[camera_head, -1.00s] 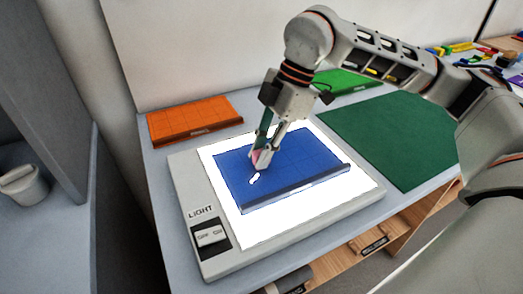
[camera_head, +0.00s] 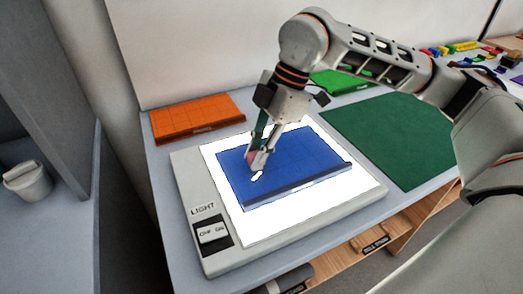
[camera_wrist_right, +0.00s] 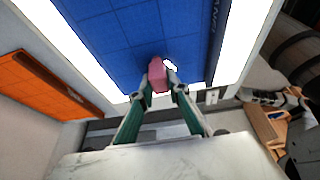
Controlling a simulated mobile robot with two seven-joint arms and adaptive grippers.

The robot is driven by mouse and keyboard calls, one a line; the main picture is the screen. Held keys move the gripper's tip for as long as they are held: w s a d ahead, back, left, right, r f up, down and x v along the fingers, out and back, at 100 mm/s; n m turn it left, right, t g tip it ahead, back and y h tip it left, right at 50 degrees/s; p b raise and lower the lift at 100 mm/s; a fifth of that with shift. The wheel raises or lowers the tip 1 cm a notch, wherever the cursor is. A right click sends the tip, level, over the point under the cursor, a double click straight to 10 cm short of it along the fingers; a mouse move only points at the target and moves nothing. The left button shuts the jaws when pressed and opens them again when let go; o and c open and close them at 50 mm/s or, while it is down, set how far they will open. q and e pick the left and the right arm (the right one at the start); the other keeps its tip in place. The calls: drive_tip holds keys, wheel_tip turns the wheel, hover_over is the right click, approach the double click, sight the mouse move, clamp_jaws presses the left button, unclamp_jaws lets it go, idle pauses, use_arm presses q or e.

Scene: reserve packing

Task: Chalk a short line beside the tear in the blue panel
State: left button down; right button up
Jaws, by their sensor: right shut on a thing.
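The blue panel (camera_head: 300,160) lies on the lit white face of a light box (camera_head: 222,165). Light shines through the tear (camera_head: 257,176) as a small white slit near the panel's left part. My right gripper (camera_head: 257,163) is shut on a pink chalk (camera_head: 252,156). Its fingers point down at the panel right by the tear and hide part of it. In the right wrist view the chalk (camera_wrist_right: 158,76) sits between the fingertips, with the tear (camera_wrist_right: 170,66) beside its tip. I cannot tell whether the chalk touches the panel, and no chalk line is visible. My left gripper is not in view.
An orange panel (camera_head: 196,117) lies at the back left and a green panel (camera_head: 340,82) at the back. A dark green mat (camera_head: 395,138) lies right of the light box. The box's switch (camera_head: 212,233) is at its front left. A pale bucket (camera_head: 27,182) stands far left.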

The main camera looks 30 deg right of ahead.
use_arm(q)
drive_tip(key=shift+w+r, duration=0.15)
use_arm(e)
drive_tip(key=shift+a+f, duration=0.1)
drive_tip(key=shift+a, duration=0.15)
drive_tip(key=shift+a, duration=0.65)
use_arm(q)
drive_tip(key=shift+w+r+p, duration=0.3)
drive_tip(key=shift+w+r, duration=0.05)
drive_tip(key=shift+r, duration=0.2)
use_arm(e)
drive_tip(key=shift+a, duration=0.35)
drive_tip(key=shift+a, duration=0.15)
drive_tip(key=shift+w+a, duration=0.1)
drive_tip(key=shift+a, duration=0.35)
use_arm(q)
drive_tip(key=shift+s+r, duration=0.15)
